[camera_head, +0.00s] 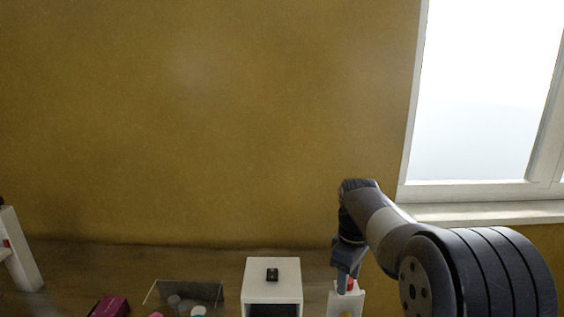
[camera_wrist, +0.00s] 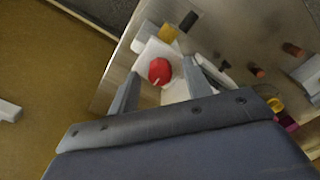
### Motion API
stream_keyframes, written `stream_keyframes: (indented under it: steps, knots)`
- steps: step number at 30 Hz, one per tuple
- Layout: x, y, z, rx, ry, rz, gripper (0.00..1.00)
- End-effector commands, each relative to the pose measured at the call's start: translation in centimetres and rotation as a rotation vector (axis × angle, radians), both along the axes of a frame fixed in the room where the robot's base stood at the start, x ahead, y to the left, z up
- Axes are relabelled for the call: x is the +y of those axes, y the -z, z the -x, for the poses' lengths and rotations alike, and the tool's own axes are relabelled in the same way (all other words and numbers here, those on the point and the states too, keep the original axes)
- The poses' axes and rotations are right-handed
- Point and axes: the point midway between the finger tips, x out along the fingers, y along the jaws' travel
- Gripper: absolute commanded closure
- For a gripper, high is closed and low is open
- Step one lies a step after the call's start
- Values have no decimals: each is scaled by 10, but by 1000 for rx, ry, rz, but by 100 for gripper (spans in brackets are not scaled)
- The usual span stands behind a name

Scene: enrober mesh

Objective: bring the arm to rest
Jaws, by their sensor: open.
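My arm reaches in from the right in the head view, bent over the table with its wrist pointing down. My gripper (camera_head: 347,277) is above a white holder (camera_head: 346,301) with something red at its top. In the wrist view the two fingers of my gripper (camera_wrist: 160,69) are spread. A round red thing (camera_wrist: 160,71) on a white piece shows between them. I cannot tell how far below the fingertips it lies, and I see no finger touching it.
A white box (camera_head: 273,284) with a small black piece on top stands left of my gripper. A dark panel (camera_head: 190,292), a magenta box (camera_head: 110,306) and a white stand (camera_head: 20,250) are farther left. A window (camera_head: 480,95) is at right. Wooden tabletop (camera_head: 80,265) shows between objects.

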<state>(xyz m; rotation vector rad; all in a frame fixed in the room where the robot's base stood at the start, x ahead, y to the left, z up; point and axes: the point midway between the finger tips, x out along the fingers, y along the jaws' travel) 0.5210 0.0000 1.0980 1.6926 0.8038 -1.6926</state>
Motion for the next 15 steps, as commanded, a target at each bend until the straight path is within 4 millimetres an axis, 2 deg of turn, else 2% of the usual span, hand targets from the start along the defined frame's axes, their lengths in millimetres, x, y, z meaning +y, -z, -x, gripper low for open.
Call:
stream_keyframes:
  steps: [4,6,9,15]
  knots:
    - [0,0,0,-2,112,0,53]
    - [0,-17,-1,-4,106,0,53]
    - [0,-30,0,-3,105,0,53]
    - [0,-44,0,-1,103,0,53]
